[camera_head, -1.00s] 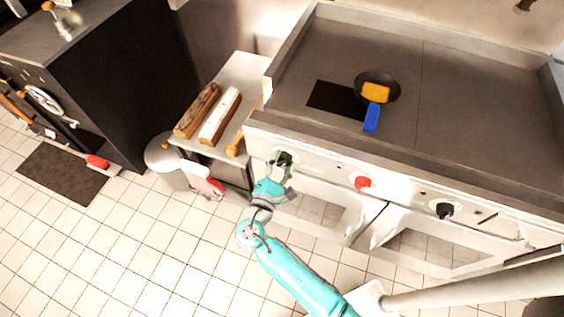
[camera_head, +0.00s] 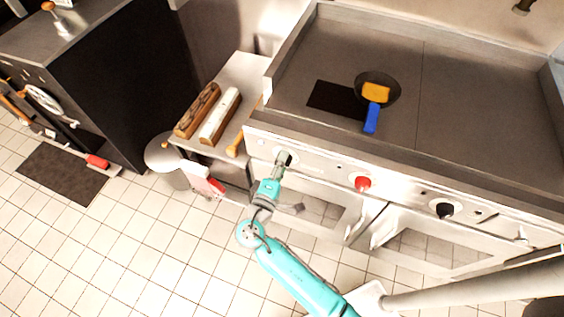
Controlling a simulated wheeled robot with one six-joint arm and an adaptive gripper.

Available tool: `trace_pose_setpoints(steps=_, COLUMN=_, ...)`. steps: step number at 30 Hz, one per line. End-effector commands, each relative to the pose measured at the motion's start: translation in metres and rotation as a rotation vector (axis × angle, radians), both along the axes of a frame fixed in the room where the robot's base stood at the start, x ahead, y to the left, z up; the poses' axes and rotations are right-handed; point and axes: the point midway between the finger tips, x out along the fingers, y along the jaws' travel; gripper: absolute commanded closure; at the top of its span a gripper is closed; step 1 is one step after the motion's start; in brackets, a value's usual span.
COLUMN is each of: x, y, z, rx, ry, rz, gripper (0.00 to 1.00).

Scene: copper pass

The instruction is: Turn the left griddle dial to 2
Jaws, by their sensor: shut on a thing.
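The griddle (camera_head: 460,110) has a white front panel with dials along it. The left dial (camera_head: 286,156) is black and sits at the panel's left end, partly covered by my gripper (camera_head: 281,164). My gripper is shut on this dial from the front. The number marks around the dial are too small to read. A red dial (camera_head: 363,183) is in the middle of the panel, and another black dial (camera_head: 445,209) is to its right.
Oven doors (camera_head: 440,250) lie below the panel.

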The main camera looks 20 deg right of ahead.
Motion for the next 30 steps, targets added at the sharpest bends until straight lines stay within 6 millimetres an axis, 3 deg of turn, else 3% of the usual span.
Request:
trace_pose_setpoints(steps=25, x=-0.0003, y=-0.0005, z=-0.0009, rx=0.098, ry=-0.097, rz=-0.001, gripper=0.88)
trace_pose_setpoints(steps=26, x=-0.0003, y=-0.0005, z=-0.0009, rx=0.098, ry=-0.097, rz=-0.001, gripper=0.48)
trace_pose_setpoints(steps=28, x=-0.0003, y=-0.0005, z=-0.0008, rx=0.098, ry=-0.097, rz=-0.001, gripper=0.31)
trace_pose_setpoints(steps=30, x=-0.0003, y=-0.0004, z=-0.0007, rx=0.098, ry=-0.097, rz=-0.001, gripper=0.27)
